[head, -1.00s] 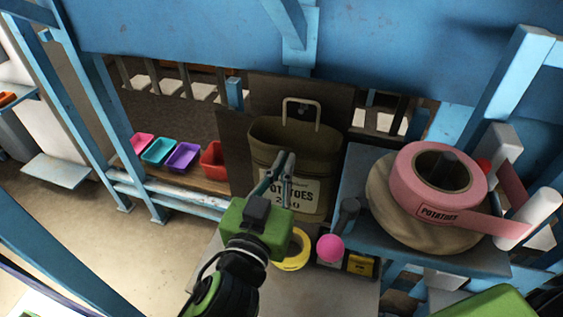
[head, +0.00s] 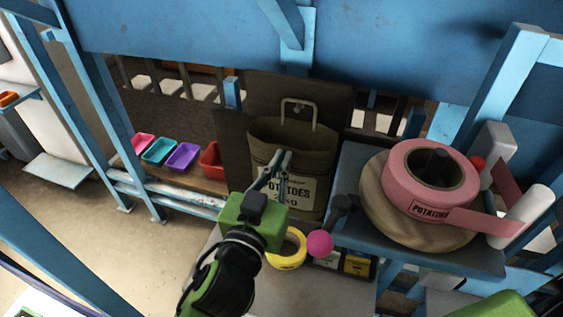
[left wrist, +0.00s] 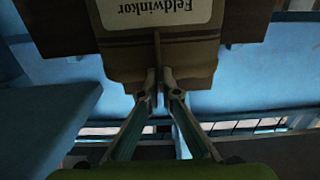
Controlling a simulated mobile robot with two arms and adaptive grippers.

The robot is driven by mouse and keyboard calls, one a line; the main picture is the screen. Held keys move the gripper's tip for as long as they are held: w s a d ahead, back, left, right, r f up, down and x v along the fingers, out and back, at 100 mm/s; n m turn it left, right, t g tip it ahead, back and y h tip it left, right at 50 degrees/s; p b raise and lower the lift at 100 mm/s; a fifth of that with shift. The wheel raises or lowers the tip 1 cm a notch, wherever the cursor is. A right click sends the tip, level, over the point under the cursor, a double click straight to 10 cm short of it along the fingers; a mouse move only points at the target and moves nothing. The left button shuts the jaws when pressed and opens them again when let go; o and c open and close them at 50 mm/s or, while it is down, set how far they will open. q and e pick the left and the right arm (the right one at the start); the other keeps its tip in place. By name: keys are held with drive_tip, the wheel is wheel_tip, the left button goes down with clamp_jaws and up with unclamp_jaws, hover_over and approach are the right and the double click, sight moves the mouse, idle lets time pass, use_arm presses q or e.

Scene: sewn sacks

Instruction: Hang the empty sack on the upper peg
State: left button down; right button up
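An olive-brown sack (head: 293,150) stands upright with its dark mouth open in front of a brown board (head: 297,93). It has a pale handle loop (head: 299,101) and a label reading POTATOES. A small peg-like point (head: 303,109) shows within the loop; I cannot tell whether they touch. My left gripper (head: 284,157) is at the sack's front. In the left wrist view, its fingertips (left wrist: 159,78) are closed on a thin upright fold of the sack (left wrist: 180,60), below an upside-down label. My right gripper shows only as a green part (head: 497,305); its fingers are hidden.
A pink roll (head: 398,180) rests on a beige rounded bundle (head: 385,215) on the blue-grey shelf at right. Coloured trays (head: 182,156) line the left ledge. Blue posts (head: 105,130) stand at left.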

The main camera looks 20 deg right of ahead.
use_arm(q)
drive_tip(key=c, duration=2.2)
unclamp_jaws()
